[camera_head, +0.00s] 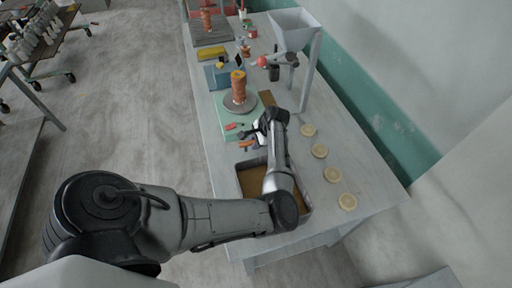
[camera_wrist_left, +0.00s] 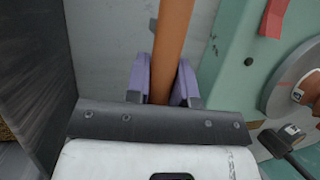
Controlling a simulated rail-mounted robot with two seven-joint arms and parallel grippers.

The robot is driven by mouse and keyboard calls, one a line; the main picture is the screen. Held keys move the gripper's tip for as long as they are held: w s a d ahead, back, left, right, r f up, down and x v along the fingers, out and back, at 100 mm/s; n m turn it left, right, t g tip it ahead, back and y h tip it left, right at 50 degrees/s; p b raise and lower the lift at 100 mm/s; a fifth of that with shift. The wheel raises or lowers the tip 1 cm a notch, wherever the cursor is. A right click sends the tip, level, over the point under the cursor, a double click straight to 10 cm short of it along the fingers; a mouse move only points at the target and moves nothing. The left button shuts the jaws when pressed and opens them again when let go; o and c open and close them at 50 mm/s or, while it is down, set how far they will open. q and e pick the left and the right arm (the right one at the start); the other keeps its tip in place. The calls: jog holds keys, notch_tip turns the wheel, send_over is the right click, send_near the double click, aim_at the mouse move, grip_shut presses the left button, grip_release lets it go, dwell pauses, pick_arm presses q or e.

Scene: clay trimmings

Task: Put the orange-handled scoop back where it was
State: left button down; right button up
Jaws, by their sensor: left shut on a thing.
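The orange handle of the scoop (camera_head: 246,146) shows beside my left gripper in the head view. In the left wrist view the orange handle (camera_wrist_left: 171,45) runs between the purple finger pads of my left gripper (camera_wrist_left: 162,82), which is shut on it. The scoop's head is not clearly visible. My left gripper (camera_head: 254,136) is low over the table, between the mint-green board (camera_head: 222,103) and the grey tray (camera_head: 240,182) with brown contents. My own forearm covers part of the tray. I cannot tell whether the scoop touches the table. My right gripper is out of view.
On the board, an orange-brown clay piece (camera_head: 239,86) stands on a grey disc (camera_head: 230,107), near red pieces (camera_head: 230,126). Several cream discs (camera_head: 319,151) line the table's right side. A hopper on a stand (camera_head: 294,30) and a blue box (camera_head: 222,77) stand farther back.

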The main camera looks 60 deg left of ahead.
aim_at(256, 153)
pick_arm(q)
jog(key=shift+f, duration=1.5)
jog(key=shift+f, duration=0.2)
jog(key=c, duration=1)
grip_release()
jog(key=v, duration=1.2)
jog(key=shift+d+r+p, duration=0.1)
jog(key=shift+r+p, duration=0.1)
jog(key=shift+p, duration=0.1)
